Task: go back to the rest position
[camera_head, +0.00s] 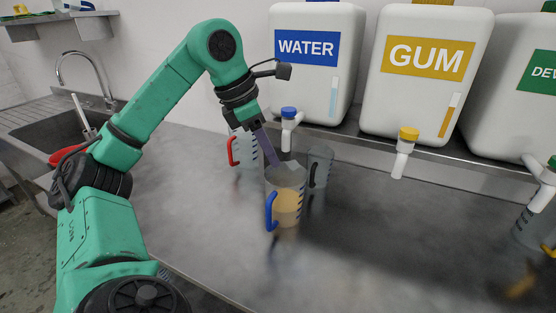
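My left arm reaches in from the left, and its gripper (252,124) points down above the jug with the blue handle (287,207). A thin purple stick-like tool (267,148) extends from the gripper down to the jug's mouth. The gripper appears closed on this tool, though its fingertips are small and dark. The tool's lower end is at or inside the jug's rim. The jug stands upright on the counter and holds a yellowish content. My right gripper is not in view.
A jug with a red handle (234,152) and a jug with a black handle (319,168) stand close behind. White WATER (315,90) and GUM (425,100) containers with taps sit on a shelf behind. A sink (60,140) is at left. The counter (400,245) is clear at front right.

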